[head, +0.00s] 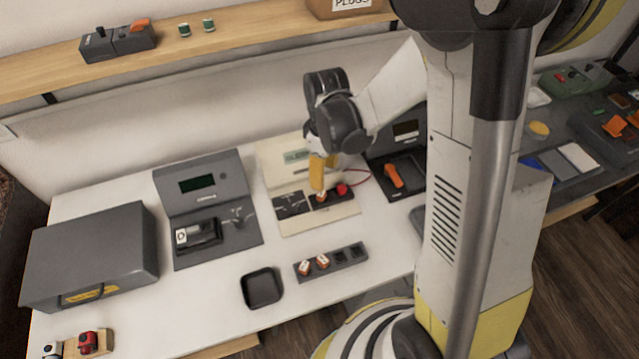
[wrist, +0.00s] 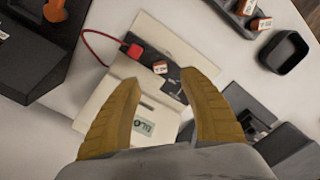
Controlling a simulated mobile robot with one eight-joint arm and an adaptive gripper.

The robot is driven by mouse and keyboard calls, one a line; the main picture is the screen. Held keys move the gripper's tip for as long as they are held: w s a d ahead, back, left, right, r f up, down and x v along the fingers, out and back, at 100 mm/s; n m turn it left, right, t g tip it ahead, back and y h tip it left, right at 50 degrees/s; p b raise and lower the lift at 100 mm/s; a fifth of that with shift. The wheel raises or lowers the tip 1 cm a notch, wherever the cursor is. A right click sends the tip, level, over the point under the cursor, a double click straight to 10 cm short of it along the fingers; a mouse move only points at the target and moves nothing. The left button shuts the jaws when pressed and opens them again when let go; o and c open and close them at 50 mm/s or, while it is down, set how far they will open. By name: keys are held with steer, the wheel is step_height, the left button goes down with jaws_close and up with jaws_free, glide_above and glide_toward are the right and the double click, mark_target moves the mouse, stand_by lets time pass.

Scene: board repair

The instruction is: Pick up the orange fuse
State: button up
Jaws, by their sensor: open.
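A small orange fuse with a white label (wrist: 160,67) sits in a dark strip on the beige board unit (head: 320,218). In the head view the fuse (head: 321,198) shows just below my fingertips. My gripper (wrist: 160,79) is open, its two yellow fingers spread and pointing at the board, with nothing between them. In the head view the gripper (head: 320,186) is above the fuse; I cannot tell the exact gap. Two more orange fuses (head: 305,267) (head: 322,260) sit in a dark rack (head: 345,257) at the table's front; they also show in the wrist view (wrist: 262,23).
A red plug (wrist: 134,50) with a red cable is close beside the fuse. A black tray (head: 262,288) lies left of the rack. A grey tester (head: 185,165) stands left of the board, and a dark unit with an orange handset (head: 393,175) stands right.

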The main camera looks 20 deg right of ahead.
mark_target(324, 194)
step_height(324, 194, down, 10)
steer(key=b, duration=0.4)
steer(key=shift+w+b, duration=0.1)
steer(key=shift+b, duration=0.25)
jaws_close()
steer(key=shift+r+p, duration=0.4)
steer(key=shift+r, duration=0.1)
steer(key=r+p, duration=0.2)
steer(key=r, duration=0.2)
steer(key=shift+d, duration=0.2)
steer(key=s+d+r+p, duration=0.3)
steer(key=s+d+r, duration=0.3)
steer(key=d, duration=0.3)
steer(key=shift+d+p, duration=0.25)
steer(key=shift+p, duration=0.1)
steer(key=shift+s, duration=0.1)
